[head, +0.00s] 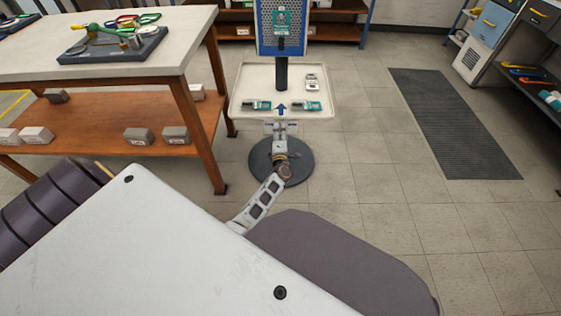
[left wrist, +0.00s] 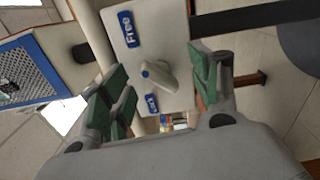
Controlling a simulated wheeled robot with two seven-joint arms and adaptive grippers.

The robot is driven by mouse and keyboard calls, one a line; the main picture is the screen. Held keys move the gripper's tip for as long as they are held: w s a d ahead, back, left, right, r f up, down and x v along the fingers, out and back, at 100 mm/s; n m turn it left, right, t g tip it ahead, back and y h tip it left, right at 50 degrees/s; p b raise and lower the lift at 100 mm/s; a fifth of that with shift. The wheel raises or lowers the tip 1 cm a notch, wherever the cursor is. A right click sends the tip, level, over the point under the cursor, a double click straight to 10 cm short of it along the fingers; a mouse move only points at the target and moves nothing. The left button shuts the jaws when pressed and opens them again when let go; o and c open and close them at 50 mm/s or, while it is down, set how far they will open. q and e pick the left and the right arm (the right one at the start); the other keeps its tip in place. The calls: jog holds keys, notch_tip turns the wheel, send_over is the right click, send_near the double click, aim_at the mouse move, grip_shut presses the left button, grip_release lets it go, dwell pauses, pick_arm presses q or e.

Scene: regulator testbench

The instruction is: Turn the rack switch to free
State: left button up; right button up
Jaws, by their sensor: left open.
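The rack switch (left wrist: 158,76) is a pale knob with a blue dot at one end, on a white plate (left wrist: 175,30). The plate has a blue "Free" label (left wrist: 129,29) and a blue "Lock" label (left wrist: 152,104). The dotted end lies between the labels; I cannot tell which position is set. My left gripper (left wrist: 157,66) is open, its green fingers on either side of the knob with visible gaps. In the head view my left gripper (head: 281,128) is small, just below the front edge of the tray stand, where it hides the switch. My right gripper is not in view.
The white tray (head: 240,84) holds several small devices under a blue pegboard (head: 268,32). A round dark base (head: 300,168) stands on the floor. A workbench (head: 130,52) with a wooden lower shelf stands at left. The floor at right is clear around a dark mat (head: 450,120).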

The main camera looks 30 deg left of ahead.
pick_arm(q)
jog(key=s+d+m+b, duration=0.3)
jog(key=s+d+m, duration=0.4)
jog(key=s+m, duration=0.2)
jog(key=shift+s+d+m, duration=0.15)
jog(key=shift+s+m, duration=0.25)
jog(key=shift+s, duration=0.95)
dwell(3.9)
dwell(0.8)
